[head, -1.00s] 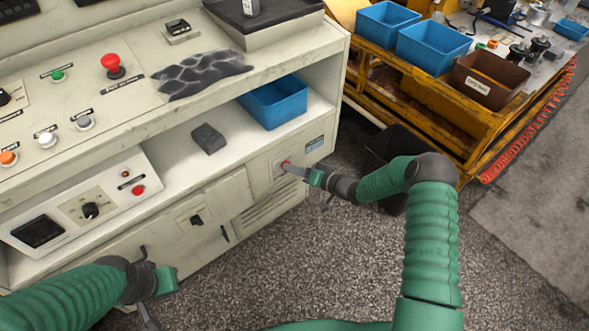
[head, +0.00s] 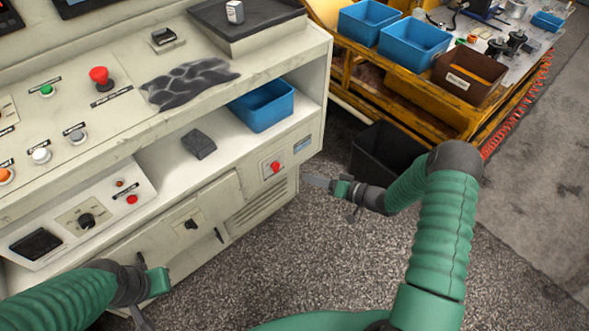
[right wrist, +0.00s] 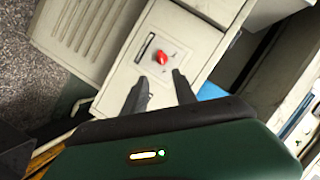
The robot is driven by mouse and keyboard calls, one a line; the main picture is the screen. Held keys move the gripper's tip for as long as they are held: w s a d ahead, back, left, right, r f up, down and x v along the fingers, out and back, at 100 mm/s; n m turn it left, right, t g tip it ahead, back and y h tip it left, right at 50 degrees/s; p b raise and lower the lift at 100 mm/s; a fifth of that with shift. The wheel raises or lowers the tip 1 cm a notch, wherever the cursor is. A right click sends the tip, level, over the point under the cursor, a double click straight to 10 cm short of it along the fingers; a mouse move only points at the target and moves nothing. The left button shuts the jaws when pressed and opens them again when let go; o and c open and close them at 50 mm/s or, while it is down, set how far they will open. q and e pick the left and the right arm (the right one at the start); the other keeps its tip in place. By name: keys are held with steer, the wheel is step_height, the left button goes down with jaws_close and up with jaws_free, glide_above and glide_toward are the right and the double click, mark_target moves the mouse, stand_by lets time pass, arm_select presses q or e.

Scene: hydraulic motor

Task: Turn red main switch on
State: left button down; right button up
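The red main switch (head: 275,167) sits on a light square plate on the cabinet's lower front, at the right end. In the right wrist view the red switch knob (right wrist: 160,57) shows whole, lying slantwise on its plate. My right gripper (head: 306,181) is to the right of the switch in the head view, apart from it and empty. In the right wrist view its two fingers (right wrist: 160,76) are spread, with the knob beyond the gap between their tips. My left gripper (head: 143,288) is low at the left, in front of the cabinet; its fingertips are not clear.
The cabinet's open shelf holds a blue bin (head: 262,105) and a dark block (head: 199,144). Another red button (head: 99,76) is on the upper panel. A black bin (head: 385,150) stands on the floor behind my right arm, beside a yellow cart (head: 350,88). Floor before the cabinet is clear.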

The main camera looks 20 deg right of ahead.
steer(key=v, duration=0.4)
steer(key=shift+s, duration=0.1)
step_height(320, 180, up, 6)
steer(key=w+n+g+h, duration=0.15)
steer(key=g+h, duration=0.25)
steer(key=h, duration=0.4)
steer(key=s+a+r+g, duration=0.25)
steer(key=s+a, duration=0.25)
steer(key=s, duration=0.5)
steer(key=s+a+r+g, duration=0.25)
steer(key=s+a, duration=0.25)
steer(key=s, duration=0.5)
step_height(320, 180, up, 18)
steer(key=p, duration=1.9)
steer(key=shift+n+g+h, duration=0.3)
steer(key=shift+n+h, duration=0.1)
steer(key=shift+n, duration=0.05)
